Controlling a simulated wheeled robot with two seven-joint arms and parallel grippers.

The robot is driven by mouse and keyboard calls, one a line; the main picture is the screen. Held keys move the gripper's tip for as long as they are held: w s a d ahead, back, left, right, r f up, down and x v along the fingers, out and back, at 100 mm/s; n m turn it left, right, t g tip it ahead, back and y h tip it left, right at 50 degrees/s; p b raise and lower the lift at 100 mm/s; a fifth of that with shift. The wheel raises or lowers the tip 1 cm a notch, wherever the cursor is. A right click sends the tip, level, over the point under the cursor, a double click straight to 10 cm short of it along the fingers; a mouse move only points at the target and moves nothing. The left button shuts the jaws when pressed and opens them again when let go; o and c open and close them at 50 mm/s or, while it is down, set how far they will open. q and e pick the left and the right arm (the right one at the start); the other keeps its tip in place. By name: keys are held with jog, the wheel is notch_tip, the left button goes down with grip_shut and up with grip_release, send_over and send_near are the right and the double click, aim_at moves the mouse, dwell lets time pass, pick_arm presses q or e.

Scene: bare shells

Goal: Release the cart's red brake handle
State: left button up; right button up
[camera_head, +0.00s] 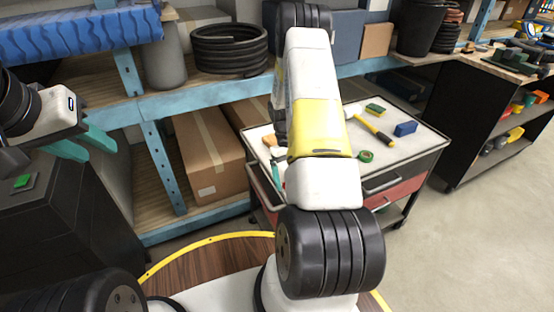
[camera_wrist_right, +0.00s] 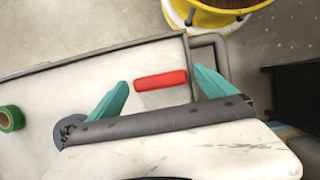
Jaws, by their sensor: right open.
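The cart (camera_head: 408,152) stands right of centre in the head view, with a pale top and grey and red drawers. Its red brake handle (camera_wrist_right: 161,80) shows in the right wrist view as a short red bar near the cart edge. My right gripper (camera_wrist_right: 161,77) is open there, its teal fingers apart with the red handle between them in the picture. I cannot tell whether they touch it. My right arm hides the handle in the head view. My left gripper (camera_head: 84,143) is at the left, open and empty, far from the cart.
A blue-framed shelf with cardboard boxes (camera_head: 200,150) stands behind. Floor is clear at the right.

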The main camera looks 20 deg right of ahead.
jog(key=v, duration=0.7)
jog(key=shift+r, duration=0.4)
jog(key=shift+w, duration=0.15)
jog(key=s+a+r+t, duration=0.2)
jog(key=a+r, duration=0.2)
jog(key=r, duration=0.7)
jog(key=s+a+r+t, duration=0.2)
jog(key=a+r+t, duration=0.15)
jog(key=r, duration=0.65)
jog(key=s+a+r+t+y, duration=0.1)
jog(key=s+a+r+t, duration=0.1)
jog(key=s+a+r, duration=0.2)
jog(key=s+a+r+t+y, duration=0.1)
jog(key=s+a+r+t, duration=0.2)
jog(key=s, duration=1)
notch_tip(320, 180, up, 5)
jog(key=shift+s+a+r+y, duration=0.1)
jog(key=shift+s+a+y, duration=0.2)
jog(key=shift+a, duration=0.75)
